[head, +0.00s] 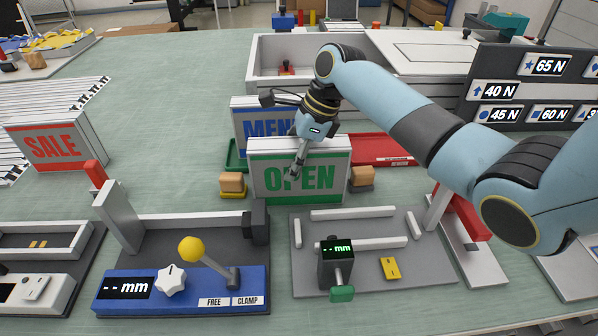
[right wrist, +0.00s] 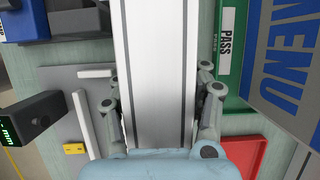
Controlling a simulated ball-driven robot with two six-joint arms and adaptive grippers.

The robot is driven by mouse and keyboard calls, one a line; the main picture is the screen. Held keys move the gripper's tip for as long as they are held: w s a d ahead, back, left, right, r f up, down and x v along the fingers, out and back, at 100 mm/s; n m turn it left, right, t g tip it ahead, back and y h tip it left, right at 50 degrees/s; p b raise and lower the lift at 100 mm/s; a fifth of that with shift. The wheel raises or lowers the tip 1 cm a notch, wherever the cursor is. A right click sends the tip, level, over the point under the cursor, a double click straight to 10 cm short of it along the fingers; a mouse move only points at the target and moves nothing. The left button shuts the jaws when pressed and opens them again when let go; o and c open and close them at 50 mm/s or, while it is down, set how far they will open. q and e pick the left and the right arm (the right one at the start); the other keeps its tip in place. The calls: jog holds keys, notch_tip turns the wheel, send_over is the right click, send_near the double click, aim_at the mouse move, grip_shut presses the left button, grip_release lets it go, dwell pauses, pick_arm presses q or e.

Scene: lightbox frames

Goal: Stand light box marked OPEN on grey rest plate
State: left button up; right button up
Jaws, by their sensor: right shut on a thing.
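Whether the box's underside touches anything cannot be told. A grey plate (head: 420,273) with white rails and a small black mm display lies in front of the box. Whether it is the rest plate is unclear. My left gripper is out of view.
The MENU box (head: 240,118) stands close behind, with green (head: 235,158) and red (head: 395,150) trays nearby. Wooden blocks (head: 232,182) (head: 361,176) flank the OPEN box. A blue clamp fixture (head: 185,292) is front left. The SALE box (head: 50,146) stands left; table between is clear.

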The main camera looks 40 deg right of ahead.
grip_shut()
